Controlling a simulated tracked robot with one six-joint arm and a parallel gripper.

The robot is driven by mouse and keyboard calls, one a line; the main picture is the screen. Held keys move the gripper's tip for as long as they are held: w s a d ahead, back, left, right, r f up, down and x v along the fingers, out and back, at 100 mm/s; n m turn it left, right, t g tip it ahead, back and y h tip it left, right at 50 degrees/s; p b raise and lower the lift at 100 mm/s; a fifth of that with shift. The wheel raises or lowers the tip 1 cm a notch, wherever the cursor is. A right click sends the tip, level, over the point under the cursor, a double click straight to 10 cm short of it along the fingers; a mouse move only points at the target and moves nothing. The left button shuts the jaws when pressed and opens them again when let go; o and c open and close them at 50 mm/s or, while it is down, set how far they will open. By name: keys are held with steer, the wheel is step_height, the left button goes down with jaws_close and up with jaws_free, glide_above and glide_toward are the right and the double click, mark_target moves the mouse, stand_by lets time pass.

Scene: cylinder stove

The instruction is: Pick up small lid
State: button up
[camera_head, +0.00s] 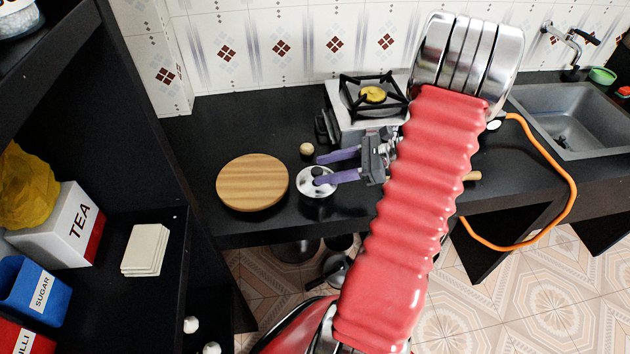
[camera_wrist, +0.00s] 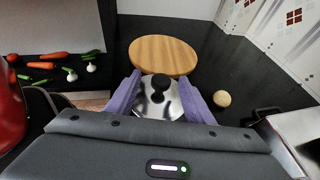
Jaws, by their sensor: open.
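The small lid (camera_head: 312,187) is a shiny silver disc with a black knob, sitting on a small pot near the front edge of the black counter. In the wrist view the lid (camera_wrist: 172,104) lies between my two purple fingers, its black knob upright. My gripper (camera_head: 327,168) is open, with one finger on the far side of the knob and the other reaching over the lid near the knob. My gripper (camera_wrist: 160,92) holds nothing. Whether a finger touches the lid I cannot tell. The pot under it is mostly hidden in the wrist view.
A round wooden board (camera_head: 252,183) lies just left of the lid. A small round tan item (camera_head: 306,148) lies behind it. A stove (camera_head: 352,122) stands behind my gripper, and a sink (camera_head: 570,120) is at the right. A dark shelf unit (camera_head: 185,262) stands at the left.

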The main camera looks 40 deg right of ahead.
mark_target(303, 178)
steer(key=shift+x, duration=1.05)
steer(key=shift+w, duration=0.1)
steer(key=shift+x, duration=2.6)
steer(key=shift+d+f, duration=0.1)
steer(key=shift+d, duration=0.05)
steer(key=shift+c, duration=0.4)
steer(key=c, duration=1)
